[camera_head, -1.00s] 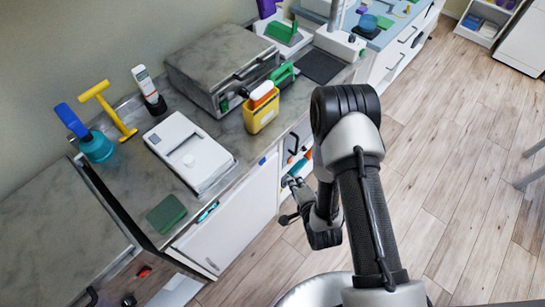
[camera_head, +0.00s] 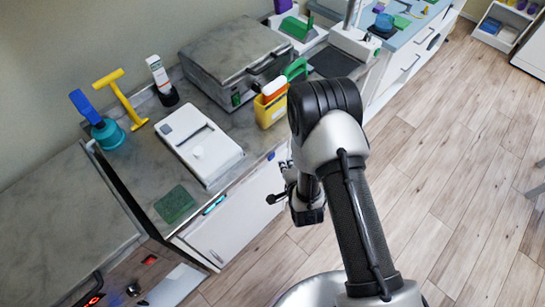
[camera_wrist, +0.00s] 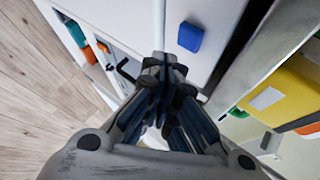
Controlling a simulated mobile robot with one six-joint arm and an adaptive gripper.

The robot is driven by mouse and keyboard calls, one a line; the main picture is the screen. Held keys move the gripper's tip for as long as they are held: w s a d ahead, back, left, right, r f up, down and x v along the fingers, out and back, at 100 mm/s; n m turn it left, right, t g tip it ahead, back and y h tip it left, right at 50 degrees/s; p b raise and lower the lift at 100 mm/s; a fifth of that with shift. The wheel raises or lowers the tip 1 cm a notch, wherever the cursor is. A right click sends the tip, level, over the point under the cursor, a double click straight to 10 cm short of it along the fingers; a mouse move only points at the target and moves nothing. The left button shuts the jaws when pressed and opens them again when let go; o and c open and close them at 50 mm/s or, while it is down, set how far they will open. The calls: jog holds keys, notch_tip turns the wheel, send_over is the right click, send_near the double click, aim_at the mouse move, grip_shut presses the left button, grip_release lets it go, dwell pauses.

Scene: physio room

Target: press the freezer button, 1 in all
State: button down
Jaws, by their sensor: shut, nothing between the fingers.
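A small blue block (camera_head: 271,156), button-like, sits at the upper edge of a white cabinet front (camera_head: 238,208) below the counter. In the wrist view the blue block (camera_wrist: 190,37) stands out from the white panel, just beyond my fingertips. No readable label shows whether it is the freezer button. My gripper (camera_head: 283,172) is in front of the cabinet, partly hidden by my arm in the head view. In the wrist view my gripper (camera_wrist: 167,72) is shut and empty, with the tips below the blue block and apparently apart from it.
The counter above holds a yellow container (camera_head: 268,112), a white device (camera_head: 198,142) and a grey metal box (camera_head: 235,55). A red display (camera_head: 94,300) shows on a unit at the lower left.

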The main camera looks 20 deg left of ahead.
jog(key=shift+w+a, duration=0.2)
jog(key=shift+a, duration=0.45)
dwell(1.0)
jog(key=shift+w+a+b, duration=0.15)
jog(key=shift+a+b, duration=0.15)
jog(key=shift+a, duration=0.05)
jog(key=shift+w+a, duration=0.2)
jog(key=shift+a, duration=0.25)
dwell(0.6)
jog(key=shift+d, duration=0.1)
jog(key=shift+s+d+b, duration=0.3)
jog(key=shift+s+d, duration=0.05)
jog(key=shift+d, duration=0.4)
jog(key=d, duration=0.1)
jog(key=s+d, duration=0.1)
jog(key=d, duration=0.1)
jog(key=s+d, duration=0.1)
jog(key=shift+d, duration=0.3)
